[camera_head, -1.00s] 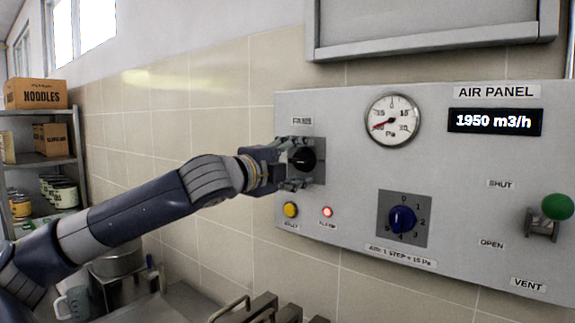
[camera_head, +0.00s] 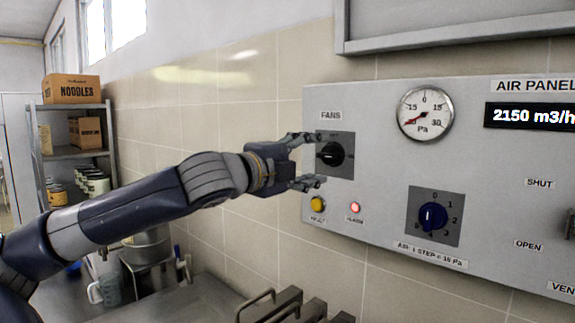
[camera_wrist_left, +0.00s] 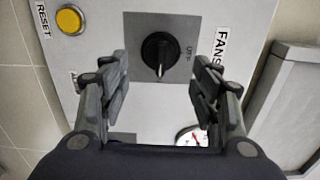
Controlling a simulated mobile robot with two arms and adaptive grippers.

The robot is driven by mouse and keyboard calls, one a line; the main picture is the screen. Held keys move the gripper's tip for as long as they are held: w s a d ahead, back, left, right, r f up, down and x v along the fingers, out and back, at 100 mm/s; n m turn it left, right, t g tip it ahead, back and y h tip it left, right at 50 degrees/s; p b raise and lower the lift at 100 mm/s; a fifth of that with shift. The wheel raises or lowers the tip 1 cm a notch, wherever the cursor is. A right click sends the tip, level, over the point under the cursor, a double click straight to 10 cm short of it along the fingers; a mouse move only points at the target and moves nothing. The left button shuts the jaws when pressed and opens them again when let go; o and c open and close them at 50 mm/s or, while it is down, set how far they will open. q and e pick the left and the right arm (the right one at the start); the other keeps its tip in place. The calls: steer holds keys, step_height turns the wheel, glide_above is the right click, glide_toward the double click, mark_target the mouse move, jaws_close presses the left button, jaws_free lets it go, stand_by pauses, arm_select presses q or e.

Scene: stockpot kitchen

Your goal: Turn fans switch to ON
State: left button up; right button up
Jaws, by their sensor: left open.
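The black fans knob (camera_head: 331,153) sits on a grey square plate under the FANS label (camera_head: 331,116). It also shows in the left wrist view (camera_wrist_left: 157,50), where its white pointer line points down the picture, at right angles to the OFF mark on its right. In panel terms the pointer lies sideways to the right. My left gripper (camera_head: 316,160) is open, its fingers above and below the knob and apart from it. In the wrist view the open fingers (camera_wrist_left: 160,80) flank the knob with nothing between them. My right gripper is not in view.
The panel also carries a yellow RESET button (camera_head: 318,204), a lit red alarm lamp (camera_head: 355,208), a blue dial (camera_head: 432,216), a Pa gauge (camera_head: 425,113) and a display (camera_head: 530,117) reading 2150 m3/h. Metal bars (camera_head: 290,306) stand below the panel. A shelf (camera_head: 75,155) stands at left.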

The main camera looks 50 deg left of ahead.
arm_select(q)
steer(key=s, duration=0.7)
steer(key=shift+d, duration=0.4)
steer(key=shift+f, duration=0.1)
